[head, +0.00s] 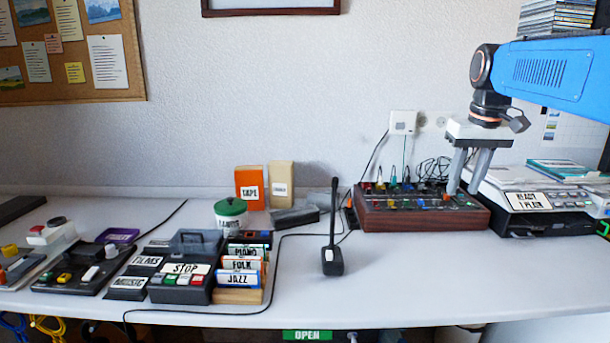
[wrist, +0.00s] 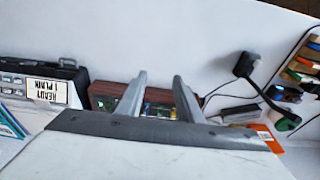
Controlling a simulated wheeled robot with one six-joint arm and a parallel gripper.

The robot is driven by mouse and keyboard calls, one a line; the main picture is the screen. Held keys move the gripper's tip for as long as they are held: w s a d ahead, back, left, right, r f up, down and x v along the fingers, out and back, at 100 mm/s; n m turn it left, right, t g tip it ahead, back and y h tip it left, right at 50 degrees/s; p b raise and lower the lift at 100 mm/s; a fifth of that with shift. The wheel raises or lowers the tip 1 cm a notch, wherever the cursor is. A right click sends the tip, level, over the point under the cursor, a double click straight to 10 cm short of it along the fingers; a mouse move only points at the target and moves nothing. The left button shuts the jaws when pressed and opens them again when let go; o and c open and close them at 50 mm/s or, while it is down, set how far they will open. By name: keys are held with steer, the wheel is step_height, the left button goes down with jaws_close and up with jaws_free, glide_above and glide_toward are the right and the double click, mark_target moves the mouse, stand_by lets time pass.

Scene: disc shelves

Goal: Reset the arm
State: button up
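My arm reaches in from the upper right of the head view, with its blue link and a dark wrist. My gripper (head: 463,191) points down over the right end of the wooden-sided mixer (head: 378,219). In the head view its two grey fingers overlap the mixer's right end; whether they touch it I cannot tell. In the wrist view my gripper (wrist: 159,82) shows its fingers apart with nothing held between them. The mixer (wrist: 104,92) lies partly hidden behind the fingers there.
A cassette recorder labelled STOP (head: 181,286) and labelled cases (head: 240,280) are farther left. The table front between microphone and right edge is clear.

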steer(key=s+a+f+t, duration=0.1)
steer(key=s+a+f, duration=0.2)
steer(key=s+f, duration=0.8)
steer(key=s+a+f+t, duration=0.1)
steer(key=s+a+f, duration=0.3)
steer(key=s+f, duration=0.8)
steer(key=shift+s+a+t, duration=0.2)
steer(key=shift+s+t, duration=0.1)
steer(key=shift+s, duration=0.85)
steer(key=shift+o, duration=0.3)
steer(key=shift+r, duration=0.1)
